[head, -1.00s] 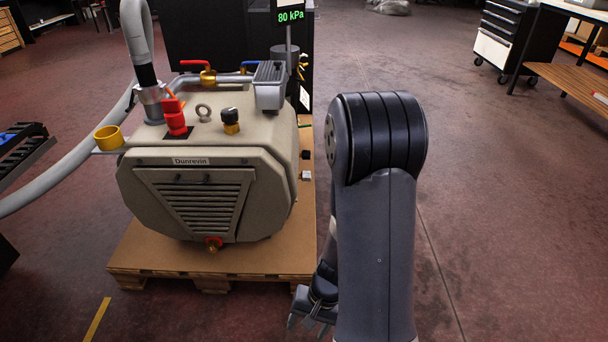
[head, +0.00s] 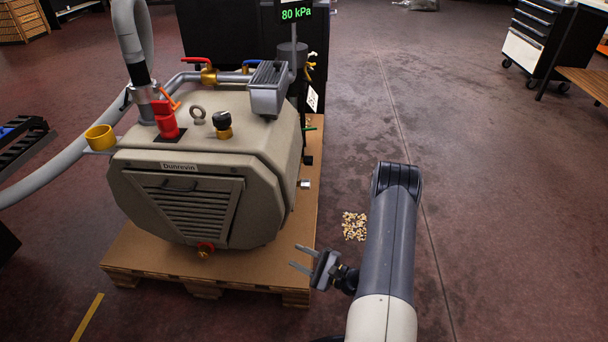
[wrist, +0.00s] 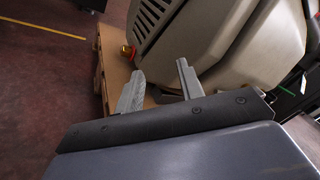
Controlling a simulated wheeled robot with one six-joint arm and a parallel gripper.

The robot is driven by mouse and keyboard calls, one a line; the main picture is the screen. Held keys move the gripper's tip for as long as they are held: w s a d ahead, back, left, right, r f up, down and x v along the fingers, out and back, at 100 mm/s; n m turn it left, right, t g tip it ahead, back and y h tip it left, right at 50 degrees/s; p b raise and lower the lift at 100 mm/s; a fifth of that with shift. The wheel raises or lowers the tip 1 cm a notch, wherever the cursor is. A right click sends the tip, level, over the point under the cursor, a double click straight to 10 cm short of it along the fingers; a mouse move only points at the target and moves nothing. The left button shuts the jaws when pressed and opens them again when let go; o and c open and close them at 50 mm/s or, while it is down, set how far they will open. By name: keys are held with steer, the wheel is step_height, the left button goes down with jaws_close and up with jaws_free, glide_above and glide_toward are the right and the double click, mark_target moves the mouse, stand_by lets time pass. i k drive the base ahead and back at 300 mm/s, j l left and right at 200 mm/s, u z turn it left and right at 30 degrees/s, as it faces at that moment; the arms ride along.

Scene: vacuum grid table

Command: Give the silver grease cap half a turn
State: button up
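The silver grease cap (head: 304,184) is a small, short cylinder at the right side of the beige vacuum pump (head: 255,140), low above the pallet's right edge. My gripper (head: 296,258) is open and empty, in front of and below the cap, with clear space between them. Its two fingers point left, toward the pump's lower right side. In the wrist view the open fingers (wrist: 161,70) stand apart, with the pump's beige body (wrist: 240,45) beyond them. I cannot clearly make out the cap in the wrist view.
The pump stands on a wooden pallet (head: 150,255). A green handle (head: 309,128) and a dark fitting sit behind the cap on the same side. A patch of loose pale pieces (head: 354,226) lies on the floor to the right. Open floor extends farther right.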

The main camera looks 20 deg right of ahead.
mark_target(305, 184)
steer(key=i+l+u, duration=0.3)
steer(key=l, duration=0.5)
steer(key=l+u, duration=0.25)
steer(key=l, duration=0.5)
steer(key=i+l+u, duration=0.1)
steer(key=l+u, duration=0.2)
steer(key=l, duration=0.55)
